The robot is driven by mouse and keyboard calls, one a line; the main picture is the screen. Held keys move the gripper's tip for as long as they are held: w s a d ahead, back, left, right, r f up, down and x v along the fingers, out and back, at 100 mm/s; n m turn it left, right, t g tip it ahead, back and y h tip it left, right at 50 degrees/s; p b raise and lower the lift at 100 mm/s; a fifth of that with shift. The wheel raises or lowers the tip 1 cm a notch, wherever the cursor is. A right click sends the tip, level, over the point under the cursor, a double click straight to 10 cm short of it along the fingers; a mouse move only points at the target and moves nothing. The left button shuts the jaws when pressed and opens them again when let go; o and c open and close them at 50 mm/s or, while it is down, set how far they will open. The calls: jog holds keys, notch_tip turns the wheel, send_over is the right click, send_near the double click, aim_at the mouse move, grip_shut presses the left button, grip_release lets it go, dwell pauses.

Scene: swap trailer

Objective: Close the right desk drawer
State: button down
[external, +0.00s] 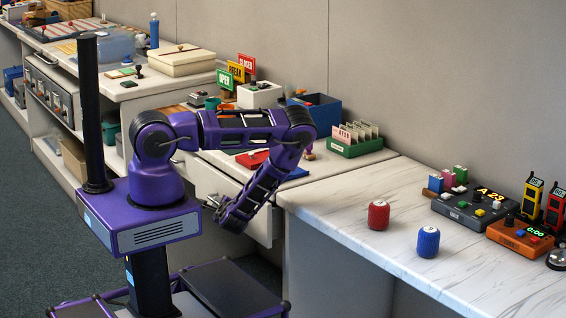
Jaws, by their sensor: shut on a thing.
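The right desk drawer (264,226) is the pale drawer under the desk section that carries the red and blue folders. It stands pulled out from the desk, and my forearm crosses in front of its face. My gripper (212,203) is low at the drawer's front, at the left end of the purple forearm. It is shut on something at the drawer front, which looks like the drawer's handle. The handle is too small and too covered to make out.
A marble-topped counter (340,215) juts out right of the drawer, holding a red can (378,215) and a blue can (428,242). A green card box (355,140) and small signs (237,72) stand on the desk behind my arm. Carpeted floor (50,235) is open at left.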

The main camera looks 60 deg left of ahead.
jog(key=shift+w+b, duration=0.3)
jog(key=shift+w, duration=2.25)
jog(key=c, duration=0.9)
grip_release()
jog(key=shift+s, duration=0.1)
jog(key=p+v, duration=0.1)
jog(key=v, duration=1.6)
jog(key=shift+s+d, duration=0.15)
jog(key=shift+d, duration=0.05)
